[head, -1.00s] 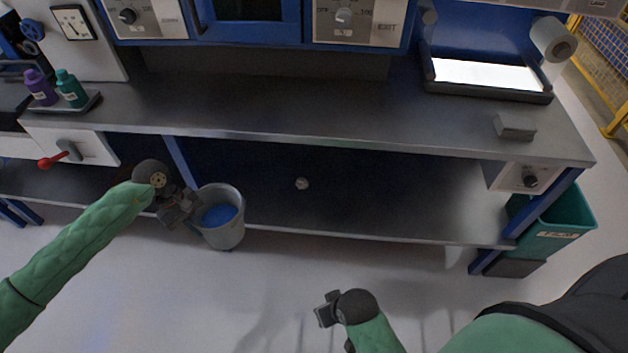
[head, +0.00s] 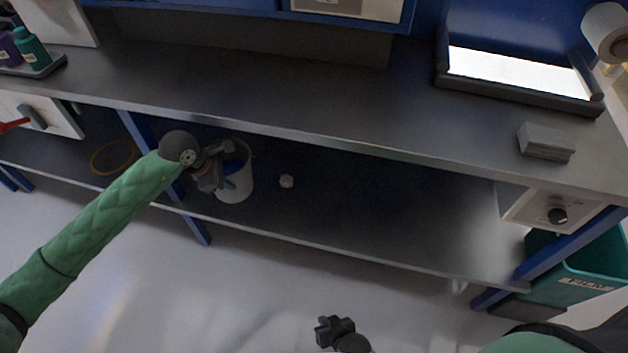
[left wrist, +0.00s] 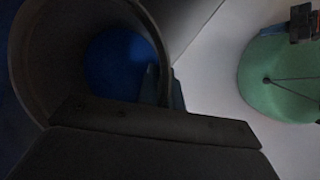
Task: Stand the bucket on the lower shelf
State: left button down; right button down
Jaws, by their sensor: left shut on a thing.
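The grey bucket (head: 239,184) with blue inside is over the lower shelf (head: 380,220), under the worktop, near the blue upright. It looks close to upright; whether its base touches the shelf I cannot tell. My left gripper (head: 222,168) is shut on the bucket's rim at its left side. In the left wrist view the bucket's round opening (left wrist: 150,25) fills the upper left, with its blue inside below the rim. My right gripper (head: 330,328) is empty, low in front of the shelf; its fingers are too small to judge.
The worktop (head: 290,95) overhangs the shelf. A small pale round thing (head: 286,181) lies right of the bucket, and a yellow ring (head: 113,157) lies to the left. The shelf's right half is clear. A teal bin (head: 585,262) stands at the right end.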

pick_arm(q)
jog(key=w+a+f, duration=0.1)
jog(key=w+f, duration=0.1)
jog(key=w, duration=0.1)
jog(key=w+a+f, duration=0.1)
jog(key=w+f, duration=0.1)
jog(key=w, duration=0.2)
jog(key=w+a+f, duration=0.2)
jog(key=w, duration=0.2)
jog(key=shift+f, duration=2.4)
jog(key=c, duration=1.6)
grip_release()
jog(key=shift+f, duration=0.1)
jog(key=shift+o, duration=0.2)
